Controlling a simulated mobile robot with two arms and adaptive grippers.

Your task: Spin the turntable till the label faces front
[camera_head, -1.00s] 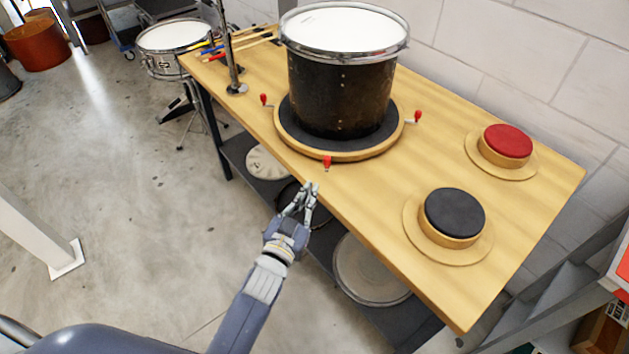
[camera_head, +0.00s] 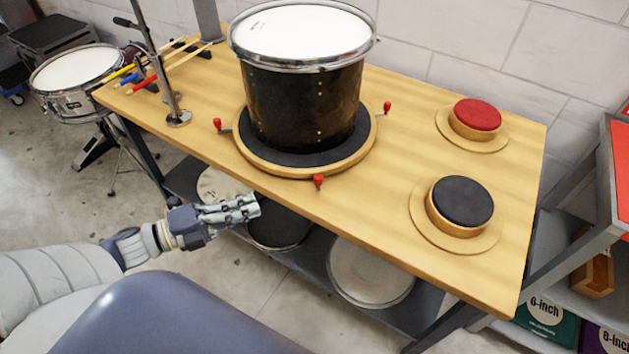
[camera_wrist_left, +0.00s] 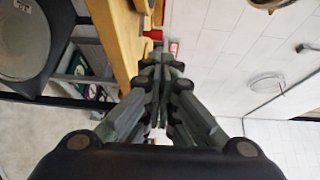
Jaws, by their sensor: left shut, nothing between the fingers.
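The turntable (camera_head: 262,164) is a round wooden base with a dark top on the bench. Red-knobbed handles stick out from its rim: one at the left (camera_head: 217,124), one at the right (camera_head: 387,107) and one at the front (camera_head: 318,181). A black drum (camera_head: 300,108) with a white head stands on it; I see no clear label on its visible side. My left gripper (camera_head: 258,207) is shut and empty, in front of the bench edge and lower left of the front handle, apart from it. It also shows in the left wrist view (camera_wrist_left: 158,65). My right gripper is not in view.
On the bench's right stand a red pad (camera_head: 477,114) and a black pad (camera_head: 461,201). Drumsticks (camera_head: 140,80) and a metal stand (camera_head: 172,105) are at the left. A lower shelf holds drum heads (camera_head: 370,272).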

